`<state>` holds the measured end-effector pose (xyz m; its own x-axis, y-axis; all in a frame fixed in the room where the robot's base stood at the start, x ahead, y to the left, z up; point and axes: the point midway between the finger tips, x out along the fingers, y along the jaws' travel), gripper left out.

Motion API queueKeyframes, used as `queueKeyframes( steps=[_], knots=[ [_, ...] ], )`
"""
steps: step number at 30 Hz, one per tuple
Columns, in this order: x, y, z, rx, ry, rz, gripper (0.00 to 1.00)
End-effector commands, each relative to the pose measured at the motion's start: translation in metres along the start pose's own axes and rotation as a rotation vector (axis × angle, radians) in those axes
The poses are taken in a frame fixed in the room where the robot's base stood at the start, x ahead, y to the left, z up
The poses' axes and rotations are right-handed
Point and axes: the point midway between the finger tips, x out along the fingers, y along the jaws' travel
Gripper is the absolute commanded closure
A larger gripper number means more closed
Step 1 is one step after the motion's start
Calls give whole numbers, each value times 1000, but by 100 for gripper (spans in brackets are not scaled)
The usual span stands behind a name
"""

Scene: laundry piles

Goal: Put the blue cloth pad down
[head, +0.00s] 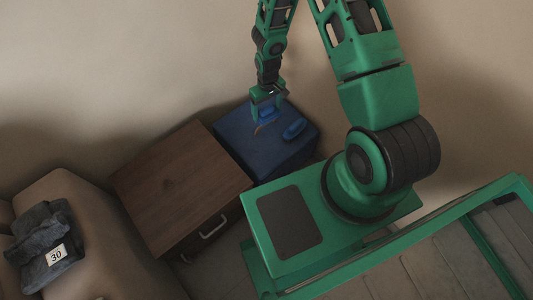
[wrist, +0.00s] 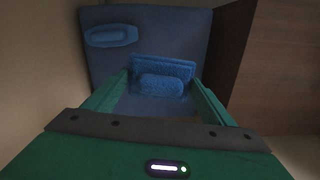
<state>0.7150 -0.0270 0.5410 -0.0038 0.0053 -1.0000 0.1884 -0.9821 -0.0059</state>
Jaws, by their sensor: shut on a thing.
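A blue cloth pad (wrist: 162,82) sits between the two green fingers of my gripper (wrist: 158,92) in the wrist view, and the gripper is shut on it. In the head view my gripper (head: 266,110) hangs over a blue box-like stand (head: 262,158), and the held pad is mostly hidden by the fingers. The stand's flat top (wrist: 150,25) lies below the pad in the wrist view. I cannot tell whether the pad touches it. A second blue pad (head: 294,128) lies on the stand to the right, and it shows at upper left in the wrist view (wrist: 110,35).
A brown wooden cabinet (head: 180,180) with a metal handle stands left of the blue stand. A beige armchair (head: 110,240) at lower left holds folded dark cloths (head: 42,235) with a "30" tag (head: 56,255). A plain wall is behind the stand.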

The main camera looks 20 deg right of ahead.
Motion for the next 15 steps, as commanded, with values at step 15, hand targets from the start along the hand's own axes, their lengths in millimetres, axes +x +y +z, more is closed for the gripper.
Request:
queueKeyframes(
  steps=[15],
  knots=[
    [112, -28, 58, -123, -3, 6, 47]
  ],
)
